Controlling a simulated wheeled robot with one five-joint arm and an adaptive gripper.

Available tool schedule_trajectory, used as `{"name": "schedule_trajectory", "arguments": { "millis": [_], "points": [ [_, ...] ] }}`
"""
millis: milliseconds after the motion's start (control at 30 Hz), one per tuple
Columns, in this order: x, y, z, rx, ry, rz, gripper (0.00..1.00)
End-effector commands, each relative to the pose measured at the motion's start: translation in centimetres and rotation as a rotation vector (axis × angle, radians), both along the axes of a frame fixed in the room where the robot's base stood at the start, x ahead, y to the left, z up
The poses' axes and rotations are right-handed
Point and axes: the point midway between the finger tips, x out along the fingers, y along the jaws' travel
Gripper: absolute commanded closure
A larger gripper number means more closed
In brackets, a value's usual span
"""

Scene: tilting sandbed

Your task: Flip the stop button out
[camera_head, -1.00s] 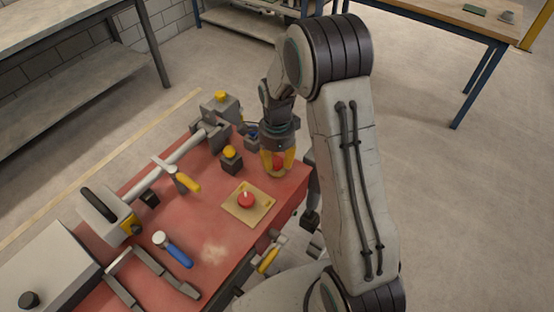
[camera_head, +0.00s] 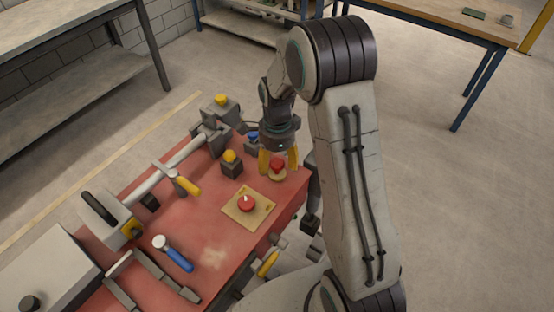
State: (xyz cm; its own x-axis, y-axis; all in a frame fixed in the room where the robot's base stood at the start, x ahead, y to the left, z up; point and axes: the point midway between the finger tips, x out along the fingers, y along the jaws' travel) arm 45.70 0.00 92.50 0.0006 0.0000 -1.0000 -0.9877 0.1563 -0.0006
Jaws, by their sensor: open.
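Two red buttons show in the head view. One red mushroom button (camera_head: 277,163) stands on a small tan base near the right edge of the red bench top (camera_head: 205,220). The other red button (camera_head: 246,203), with a pale mark on top, sits on a square tan plate (camera_head: 262,213) to the lower left. I cannot tell from the view which is the stop button. My gripper (camera_head: 279,167) points down with its yellow fingers open, one on each side of the mushroom button. A gap shows between the fingers and the button; the depth between them is unclear.
A yellow-topped dark block (camera_head: 231,164) stands left of my gripper, with a blue item (camera_head: 253,137) close behind it. A blue-handled tool (camera_head: 174,252) and a pipe with a yellow-handled lever (camera_head: 187,184) are further left. A yellow handle (camera_head: 268,263) protrudes at the bench's front.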

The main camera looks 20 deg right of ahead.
Motion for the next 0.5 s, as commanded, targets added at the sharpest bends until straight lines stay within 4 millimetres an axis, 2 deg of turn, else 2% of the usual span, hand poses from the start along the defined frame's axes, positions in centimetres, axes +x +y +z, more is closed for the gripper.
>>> {"name": "schedule_trajectory", "arguments": {
  "millis": [233,500],
  "points": [
    [0.1,0.0,1.2,0.000,-0.003,0.000,0.36],
    [0.1,0.0,5.6,0.000,-0.006,0.000,0.36]
  ]
}}
